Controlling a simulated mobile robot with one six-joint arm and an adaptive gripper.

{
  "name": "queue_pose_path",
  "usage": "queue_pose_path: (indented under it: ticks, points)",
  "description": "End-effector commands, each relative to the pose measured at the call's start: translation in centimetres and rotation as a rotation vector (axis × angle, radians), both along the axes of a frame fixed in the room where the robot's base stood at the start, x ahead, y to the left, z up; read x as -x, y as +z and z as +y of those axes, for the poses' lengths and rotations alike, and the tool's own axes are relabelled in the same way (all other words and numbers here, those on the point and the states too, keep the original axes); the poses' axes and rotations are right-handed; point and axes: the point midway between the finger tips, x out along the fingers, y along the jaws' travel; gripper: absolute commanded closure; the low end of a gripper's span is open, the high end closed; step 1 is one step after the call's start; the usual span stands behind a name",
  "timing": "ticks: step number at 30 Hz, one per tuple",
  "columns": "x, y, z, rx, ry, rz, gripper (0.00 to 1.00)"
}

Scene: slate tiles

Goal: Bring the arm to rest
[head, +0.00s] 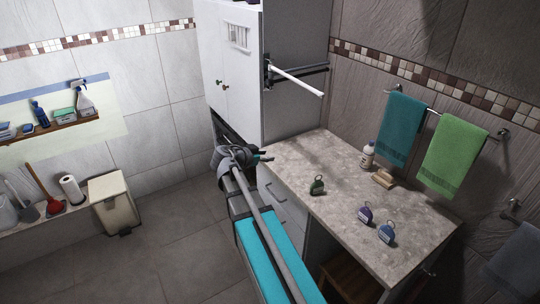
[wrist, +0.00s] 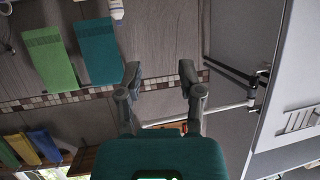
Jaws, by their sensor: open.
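My gripper (head: 262,156) is at the end of my arm, in the middle of the head view, near the left edge of the stone counter (head: 340,190) and in front of the white cabinet. In the wrist view my gripper (wrist: 160,73) shows two dark fingers spread well apart. Nothing is between them but the grey tiled wall behind. My arm stretches up from the bottom of the head view to the gripper.
On the counter stand a green bottle (head: 317,186), a purple bottle (head: 365,215), a blue bottle (head: 387,233), a white bottle (head: 368,156) and a wooden block (head: 384,179). A white bar (head: 297,81) juts from the cabinet (head: 234,60). Open floor (head: 170,250) lies left.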

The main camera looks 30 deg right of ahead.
Motion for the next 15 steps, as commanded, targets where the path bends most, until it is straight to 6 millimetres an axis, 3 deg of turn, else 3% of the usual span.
queue_pose_path:
  ticks: [15]
  points:
    - [0.30,0.00,-0.65,0.000,-0.011,0.000,0.51]
